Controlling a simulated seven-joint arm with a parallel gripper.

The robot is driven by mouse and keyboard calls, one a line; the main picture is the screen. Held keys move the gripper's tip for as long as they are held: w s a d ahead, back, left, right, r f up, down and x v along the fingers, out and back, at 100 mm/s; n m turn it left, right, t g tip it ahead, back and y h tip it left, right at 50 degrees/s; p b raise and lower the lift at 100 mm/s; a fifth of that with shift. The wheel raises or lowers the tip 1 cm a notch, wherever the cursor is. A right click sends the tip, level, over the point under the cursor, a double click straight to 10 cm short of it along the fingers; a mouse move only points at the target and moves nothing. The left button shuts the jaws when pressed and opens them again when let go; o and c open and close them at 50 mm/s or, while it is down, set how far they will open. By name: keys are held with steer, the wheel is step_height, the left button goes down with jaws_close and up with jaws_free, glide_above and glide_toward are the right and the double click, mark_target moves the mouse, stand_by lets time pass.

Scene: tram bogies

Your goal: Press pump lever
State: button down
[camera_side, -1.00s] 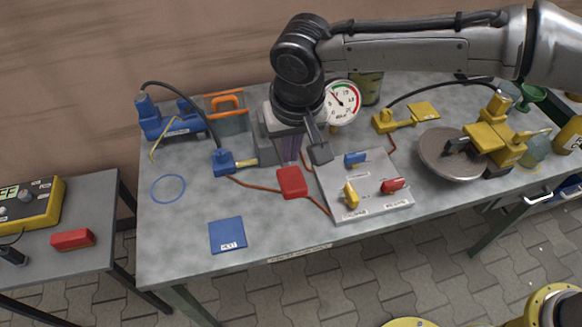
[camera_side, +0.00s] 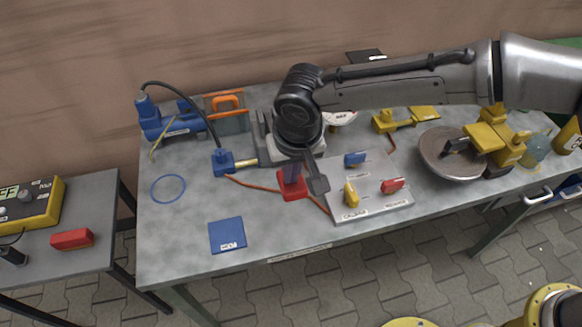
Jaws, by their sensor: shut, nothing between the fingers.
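A red square pad (camera_side: 291,193), which looks like the end of the pump lever, lies in the middle of the table at the left edge of the grey valve panel (camera_side: 365,209). My gripper (camera_side: 292,180) is shut and empty, pointing down over this pad. Its tips overlap the pad in the picture; I cannot tell if they touch it. The grey pump body (camera_side: 266,150) stands just behind, partly hidden by my arm. The gauge (camera_side: 340,117) behind is mostly hidden by my arm.
The panel carries a yellow handle (camera_side: 350,194), a blue handle (camera_side: 355,159) and a red handle (camera_side: 393,185). A blue cylinder unit (camera_side: 222,162) with a hose is at left. A round disc (camera_side: 437,155) with a yellow caliper is at right.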

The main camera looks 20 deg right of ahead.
mark_target(295, 201)
steer(key=f, duration=0.6)
steer(key=s+f, duration=0.1)
steer(key=f, duration=0.2)
steer(key=shift+s+d+f, duration=0.1)
steer(key=shift+f, duration=0.25)
steer(key=shift+s+x, duration=0.2)
steer(key=shift+x, duration=0.75)
steer(key=shift+w, duration=0.1)
steer(key=shift+r, duration=0.5)
steer(key=v, duration=0.3)
steer(key=shift+r, duration=0.2)
steer(key=s+r, duration=0.7)
steer(key=r, duration=0.1)
steer(key=shift+r, duration=0.2)
